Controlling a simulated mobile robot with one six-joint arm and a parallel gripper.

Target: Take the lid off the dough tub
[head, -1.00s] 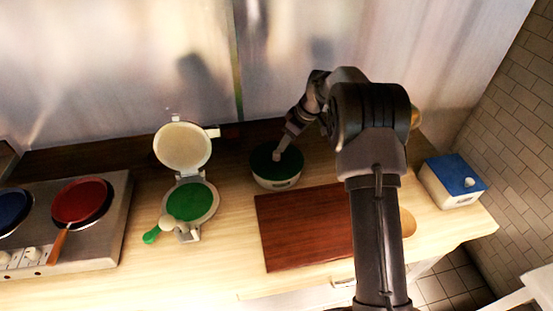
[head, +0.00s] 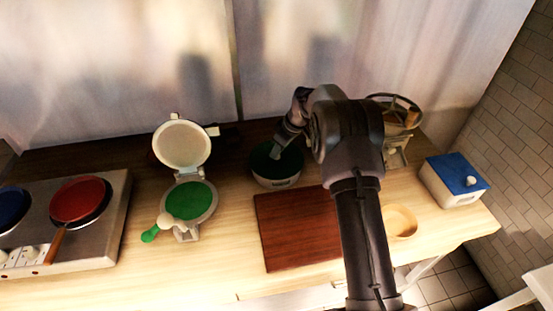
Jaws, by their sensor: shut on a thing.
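A round white tub (head: 277,183) with a dark green lid (head: 261,160) stands on the counter behind the brown board. My gripper (head: 276,153) is over the middle of the lid, shut on the lid's knob, which the fingers hide. The lid appears to sit on the tub; I cannot tell whether there is a gap under it. A white box (head: 452,198) with a blue lid (head: 455,172) and a pale knob stands at the right end of the counter.
The brown board (head: 291,232) lies in front of the tub. An open press with a green plate (head: 191,201) stands to its left, beside a stove with a red pan (head: 80,200). A pale bowl (head: 399,222) and a wheeled device (head: 397,150) are right of my arm.

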